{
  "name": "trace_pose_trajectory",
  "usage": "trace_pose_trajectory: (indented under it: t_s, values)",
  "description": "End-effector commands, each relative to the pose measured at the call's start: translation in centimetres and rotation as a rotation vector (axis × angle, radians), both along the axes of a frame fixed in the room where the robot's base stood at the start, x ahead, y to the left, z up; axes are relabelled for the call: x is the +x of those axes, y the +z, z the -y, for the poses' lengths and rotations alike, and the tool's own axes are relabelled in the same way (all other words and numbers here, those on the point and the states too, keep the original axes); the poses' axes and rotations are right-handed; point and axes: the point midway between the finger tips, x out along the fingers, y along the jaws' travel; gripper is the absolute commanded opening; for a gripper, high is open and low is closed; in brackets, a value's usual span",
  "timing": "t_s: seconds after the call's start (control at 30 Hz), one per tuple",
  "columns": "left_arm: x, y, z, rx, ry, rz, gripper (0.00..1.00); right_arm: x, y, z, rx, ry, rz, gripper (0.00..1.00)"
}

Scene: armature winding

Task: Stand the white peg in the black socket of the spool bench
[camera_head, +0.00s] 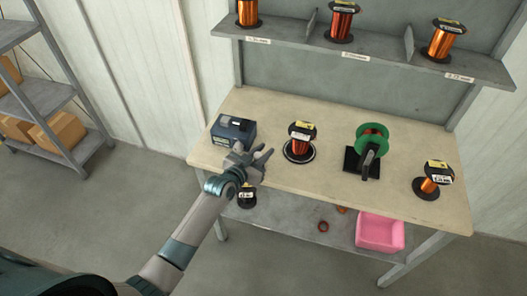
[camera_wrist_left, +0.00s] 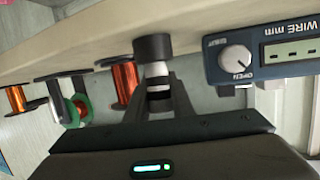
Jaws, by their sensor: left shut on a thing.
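In the left wrist view the white peg (camera_wrist_left: 156,71), with dark bands, is between the fingers of my left gripper (camera_wrist_left: 158,92), which is shut on it. The peg's far end meets the black socket (camera_wrist_left: 152,47), a short dark cylinder against the pale bench top (camera_wrist_left: 85,48). The peg is roughly in line with the socket; I cannot tell how deep it sits. In the head view my left gripper (camera_head: 257,163) is over the bench's near left part, and the peg and socket cannot be made out there. My right gripper is not in view.
A blue wire gauge box (camera_head: 232,130) stands close to my left gripper; it also shows in the wrist view (camera_wrist_left: 290,50). A copper spool (camera_head: 300,145), a green spool (camera_head: 371,137) and another spool (camera_head: 432,181) stand rightward. A pink bin (camera_head: 380,233) is on the lower shelf.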

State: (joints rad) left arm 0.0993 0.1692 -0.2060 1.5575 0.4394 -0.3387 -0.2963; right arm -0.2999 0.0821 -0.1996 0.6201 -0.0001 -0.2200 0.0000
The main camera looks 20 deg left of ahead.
Motion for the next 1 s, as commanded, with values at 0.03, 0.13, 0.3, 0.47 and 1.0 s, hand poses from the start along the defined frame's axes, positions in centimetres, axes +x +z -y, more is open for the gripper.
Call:
trace_pose_trajectory:
  t_s: [0.03,0.13,0.3,0.47,1.0]
  values:
    - [0.0,-0.2,0.0,0.0,0.0,0.0,0.03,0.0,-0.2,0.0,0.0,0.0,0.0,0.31]
    - [0.0,-0.4,0.0,0.0,0.0,0.0,0.03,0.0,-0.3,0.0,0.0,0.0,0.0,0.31]
    - [0.0,-0.7,0.0,0.0,0.0,0.0,0.03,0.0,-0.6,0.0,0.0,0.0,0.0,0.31]
    - [0.0,-1.1,0.0,0.0,0.0,0.0,0.03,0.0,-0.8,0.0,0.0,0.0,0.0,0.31]
    - [0.0,-1.4,0.0,0.0,0.0,0.0,0.03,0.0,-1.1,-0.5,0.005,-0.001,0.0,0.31]
